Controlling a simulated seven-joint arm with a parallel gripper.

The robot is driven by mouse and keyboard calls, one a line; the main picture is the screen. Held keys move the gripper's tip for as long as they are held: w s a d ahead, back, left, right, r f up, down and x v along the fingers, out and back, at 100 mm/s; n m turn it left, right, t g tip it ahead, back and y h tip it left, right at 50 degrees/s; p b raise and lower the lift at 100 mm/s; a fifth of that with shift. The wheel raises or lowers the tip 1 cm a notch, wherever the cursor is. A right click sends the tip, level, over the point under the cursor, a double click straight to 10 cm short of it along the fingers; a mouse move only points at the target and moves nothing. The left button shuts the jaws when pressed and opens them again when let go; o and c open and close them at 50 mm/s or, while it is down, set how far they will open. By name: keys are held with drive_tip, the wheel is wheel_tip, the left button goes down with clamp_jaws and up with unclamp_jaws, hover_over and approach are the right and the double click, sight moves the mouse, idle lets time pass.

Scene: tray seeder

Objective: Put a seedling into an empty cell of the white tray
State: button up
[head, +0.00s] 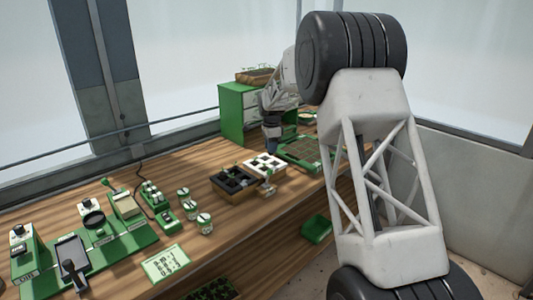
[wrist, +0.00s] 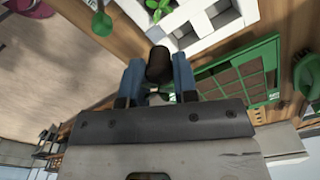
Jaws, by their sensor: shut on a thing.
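In the wrist view, the blue fingers of my gripper (wrist: 158,82) are shut on a dark, rounded plug (wrist: 159,62). I cannot make out leaves on this plug. The white tray (wrist: 206,40) lies just beyond the fingertips, with dark open cells and a green-leaved seedling (wrist: 160,8) in one cell at its left. In the head view, the white tray (head: 263,158) sits on the wooden bench, and my gripper (head: 272,143) is just behind and above it, small and hard to read.
A dark-celled tray (head: 232,180) adjoins the white tray at left. A green tray with brown cells (head: 303,152) lies to its right. A green cabinet (head: 237,112) stands behind. Several white pots (head: 204,222) stand left. My arm hides the bench's right end.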

drive_tip(key=shift+w+d, duration=0.3)
drive_tip(key=shift+w, duration=0.35)
drive_tip(key=shift+w+d, duration=0.3)
drive_tip(key=shift+w, duration=0.35)
drive_tip(key=shift+w+d, duration=0.3)
drive_tip(key=shift+w, duration=0.35)
drive_tip(key=shift+f, duration=0.15)
drive_tip(key=shift+f, duration=3.7)
drive_tip(key=o, duration=1)
drive_tip(key=shift+r, duration=0.1)
drive_tip(key=shift+r, duration=3.8)
